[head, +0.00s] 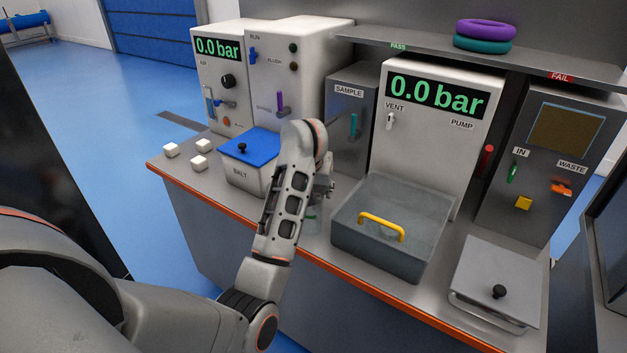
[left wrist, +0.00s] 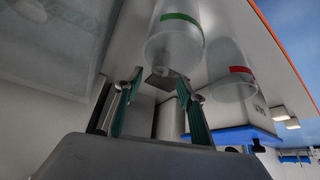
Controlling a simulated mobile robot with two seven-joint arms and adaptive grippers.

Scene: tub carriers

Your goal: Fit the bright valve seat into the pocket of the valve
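I cannot pick out a bright valve seat or a valve with a pocket in either view. My left gripper (head: 322,187) is over the counter between the salt tub and the grey basin, partly hidden by my wrist. In the left wrist view its two teal-padded fingers (left wrist: 160,78) stand apart, with nothing clearly held between them. A clear vessel with a green band (left wrist: 175,38) is just beyond the fingertips; I cannot tell whether they touch it. It shows faintly below the gripper in the head view (head: 312,218). My right gripper is not in view.
The salt tub (head: 240,175) has a blue lid; several white cubes (head: 171,150) lie left. The grey basin (head: 370,250) holds a yellow handle. A red-banded vessel (left wrist: 232,85) stands nearby. Purple (head: 486,29) and teal rings lie on the shelf. A knobbed plate (head: 475,270) is right.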

